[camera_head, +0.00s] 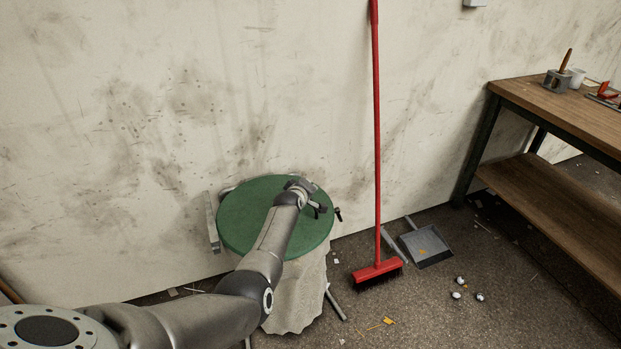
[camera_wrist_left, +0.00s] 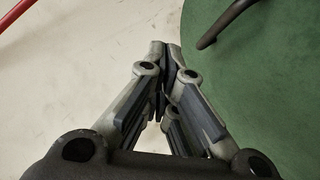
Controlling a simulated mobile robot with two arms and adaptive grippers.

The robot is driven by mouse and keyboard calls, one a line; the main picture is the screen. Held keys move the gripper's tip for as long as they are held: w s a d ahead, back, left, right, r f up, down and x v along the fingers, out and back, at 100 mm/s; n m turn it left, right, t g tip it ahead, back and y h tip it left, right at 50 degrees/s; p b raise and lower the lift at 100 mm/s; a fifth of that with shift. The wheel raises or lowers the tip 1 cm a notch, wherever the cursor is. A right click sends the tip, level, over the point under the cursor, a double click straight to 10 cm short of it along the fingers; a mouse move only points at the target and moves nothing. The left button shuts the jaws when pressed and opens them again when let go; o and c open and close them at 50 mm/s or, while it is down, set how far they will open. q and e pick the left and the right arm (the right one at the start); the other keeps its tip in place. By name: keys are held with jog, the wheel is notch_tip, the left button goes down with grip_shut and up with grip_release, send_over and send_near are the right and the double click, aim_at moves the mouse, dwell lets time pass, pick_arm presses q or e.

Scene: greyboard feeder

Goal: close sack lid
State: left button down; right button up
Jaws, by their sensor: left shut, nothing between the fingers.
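The round green lid (camera_head: 240,215) is over the top of the pale sack (camera_head: 300,295), which hangs in a metal stand near the wall. I cannot tell whether the lid sits fully flat, and the sack's mouth is hidden. My left arm reaches across the lid. My left gripper (camera_head: 318,209) is at the lid's right side, shut and empty. In the left wrist view the shut fingertips (camera_wrist_left: 166,47) are beside the edge of the green lid (camera_wrist_left: 265,85). A dark curved handle (camera_wrist_left: 222,24) on the lid is right of the fingers, apart from them.
A red broom (camera_head: 377,150) leans upright against the wall, right of the sack. A grey dustpan (camera_head: 426,243) lies on the floor beside it, with several small shiny balls (camera_head: 459,281) nearby. A wooden workbench (camera_head: 560,105) stands at the right. Scraps litter the floor.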

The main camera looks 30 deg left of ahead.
pick_arm(q)
jog(key=s+d+r+p, duration=0.2)
jog(key=s+d+r, duration=0.1)
jog(key=s+r, duration=0.1)
jog(key=shift+d+r, duration=0.15)
jog(key=shift+r, duration=0.4)
jog(key=shift+s, duration=0.15)
